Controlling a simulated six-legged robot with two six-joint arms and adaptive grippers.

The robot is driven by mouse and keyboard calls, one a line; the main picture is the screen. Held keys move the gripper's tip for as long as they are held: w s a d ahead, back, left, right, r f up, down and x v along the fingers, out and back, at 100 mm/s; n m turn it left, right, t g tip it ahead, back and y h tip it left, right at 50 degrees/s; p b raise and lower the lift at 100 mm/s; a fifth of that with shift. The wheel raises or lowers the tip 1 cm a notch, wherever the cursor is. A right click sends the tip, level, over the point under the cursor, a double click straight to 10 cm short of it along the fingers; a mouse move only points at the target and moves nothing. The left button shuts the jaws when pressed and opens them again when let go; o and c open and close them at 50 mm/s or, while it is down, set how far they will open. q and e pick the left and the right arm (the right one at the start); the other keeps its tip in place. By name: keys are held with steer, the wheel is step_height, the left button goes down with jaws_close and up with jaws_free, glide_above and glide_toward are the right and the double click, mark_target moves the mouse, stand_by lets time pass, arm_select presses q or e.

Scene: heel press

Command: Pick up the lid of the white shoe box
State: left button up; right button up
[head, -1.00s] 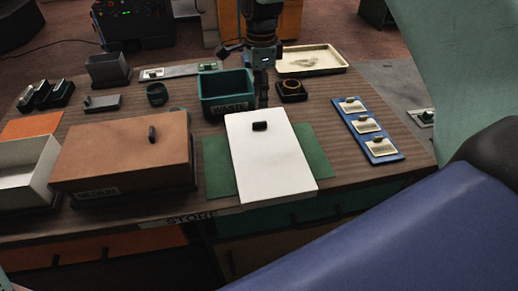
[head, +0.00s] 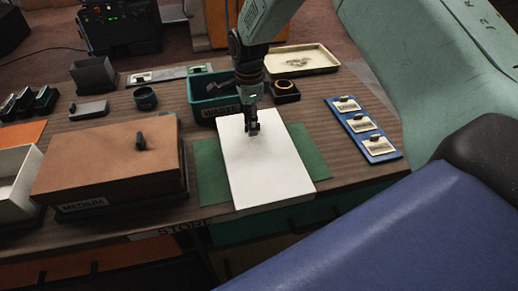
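A flat white lid (head: 262,172) lies on a green mat (head: 211,170) near the front of the table. Its dark knob is hidden behind my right gripper. An open white box (head: 15,180), partly cut off, stands at the left edge of the view. My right gripper (head: 253,131) points down at the far part of the lid, where the knob is. Its fingers look close together there, but I cannot tell whether they grip the knob. My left gripper is not in view.
A brown lidded box (head: 105,165) marked MEDIUM stands left of the lid. Behind are a green WASTE bin (head: 203,98), a dark block with a ring (head: 285,91) and a cream tray (head: 302,60). A blue strip with tags (head: 362,129) lies to the right.

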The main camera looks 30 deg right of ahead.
steer(key=shift+w+f, duration=0.1)
steer(key=shift+f, duration=0.2)
steer(key=shift+c, duration=0.4)
jaws_close()
step_height(320, 180, up, 9)
steer(key=shift+f, duration=0.15)
steer(key=shift+r, duration=0.6)
